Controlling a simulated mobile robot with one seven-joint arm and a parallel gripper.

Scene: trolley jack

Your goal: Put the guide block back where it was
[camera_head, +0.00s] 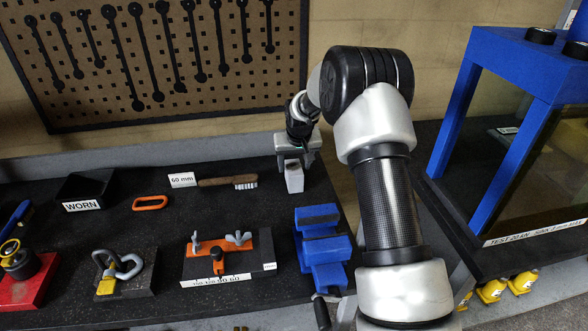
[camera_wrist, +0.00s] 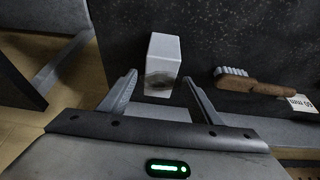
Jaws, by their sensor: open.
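A pale grey block (camera_head: 294,178), which looks like the guide block, stands upright near the back right of the dark bench. My gripper (camera_head: 296,160) is above and behind it, pointing down. In the wrist view the block (camera_wrist: 163,55) shows ahead of and between the open fingers of my gripper (camera_wrist: 158,82). A gap shows on each side of it, and its near end face has a dark smudge. I cannot tell how far the fingertips reach down beside it.
A wire brush (camera_head: 230,182) and a 60 mm card (camera_head: 182,180) lie left of the block. A blue vise (camera_head: 322,245) and an orange clamp fixture (camera_head: 225,250) stand in front. A WORN tray (camera_head: 85,190) is far left. A blue test frame (camera_head: 500,110) stands right.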

